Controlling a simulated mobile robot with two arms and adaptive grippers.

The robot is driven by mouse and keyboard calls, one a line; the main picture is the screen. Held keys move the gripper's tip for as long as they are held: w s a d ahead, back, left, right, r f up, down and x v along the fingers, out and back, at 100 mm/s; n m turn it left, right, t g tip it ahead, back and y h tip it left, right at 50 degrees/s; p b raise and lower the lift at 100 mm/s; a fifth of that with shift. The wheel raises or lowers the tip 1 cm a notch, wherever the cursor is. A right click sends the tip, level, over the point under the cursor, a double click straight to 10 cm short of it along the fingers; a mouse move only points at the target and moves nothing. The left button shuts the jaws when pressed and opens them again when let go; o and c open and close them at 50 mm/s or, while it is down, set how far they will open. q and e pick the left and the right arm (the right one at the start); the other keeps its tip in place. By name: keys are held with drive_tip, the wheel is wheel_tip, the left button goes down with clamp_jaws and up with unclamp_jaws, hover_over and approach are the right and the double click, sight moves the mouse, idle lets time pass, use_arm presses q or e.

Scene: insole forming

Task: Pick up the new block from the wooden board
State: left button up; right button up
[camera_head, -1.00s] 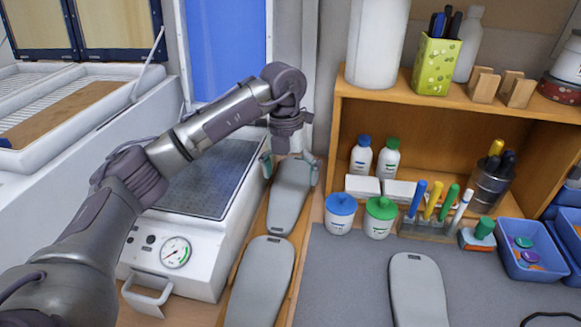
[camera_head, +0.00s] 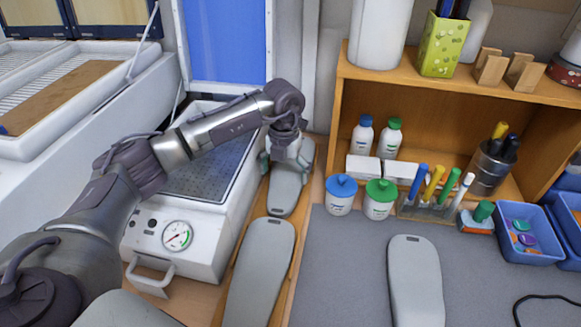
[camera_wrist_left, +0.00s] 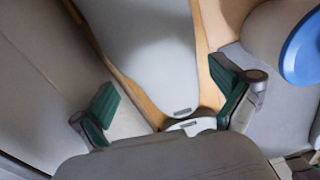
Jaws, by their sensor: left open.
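A long wooden board (camera_head: 301,237) lies between the white machine and the grey mat. It bears two grey, sole-shaped blocks end to end, a near block (camera_head: 258,275) and a far block (camera_head: 284,197). The frames do not mark which is the new one. My left gripper (camera_head: 286,164) is open above the far block, its fingers towards either side. The left wrist view shows the far block (camera_wrist_left: 155,45) between and beyond the green-padded fingertips (camera_wrist_left: 165,88), with no clear contact. The far block's far part is partly hidden by the gripper. My right gripper is out of view.
A third grey block (camera_head: 415,280) lies on the grey mat (camera_head: 345,275). Blue-lidded (camera_head: 341,195) and green-lidded (camera_head: 380,200) jars stand right of the board. The machine with a gauge (camera_head: 177,236) is on its left. A wooden shelf (camera_head: 450,95) stands behind the mat.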

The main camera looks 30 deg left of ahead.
sight(285, 181)
use_arm(q)
wheel_tip(285, 181, down, 2)
drive_tip(key=shift+w+f+p, duration=0.15)
drive_tip(key=shift+f+p, duration=0.1)
drive_tip(key=shift+p, duration=0.05)
drive_tip(key=shift+a+f, duration=0.1)
drive_tip(key=shift+f, duration=0.35)
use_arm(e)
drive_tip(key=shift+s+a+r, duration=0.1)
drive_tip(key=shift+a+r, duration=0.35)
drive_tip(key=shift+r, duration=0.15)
use_arm(q)
drive_tip(key=shift+c, duration=0.2)
drive_tip(key=c, duration=1.1)
drive_tip(key=shift+c, duration=0.5)
drive_tip(key=shift+w, duration=0.1)
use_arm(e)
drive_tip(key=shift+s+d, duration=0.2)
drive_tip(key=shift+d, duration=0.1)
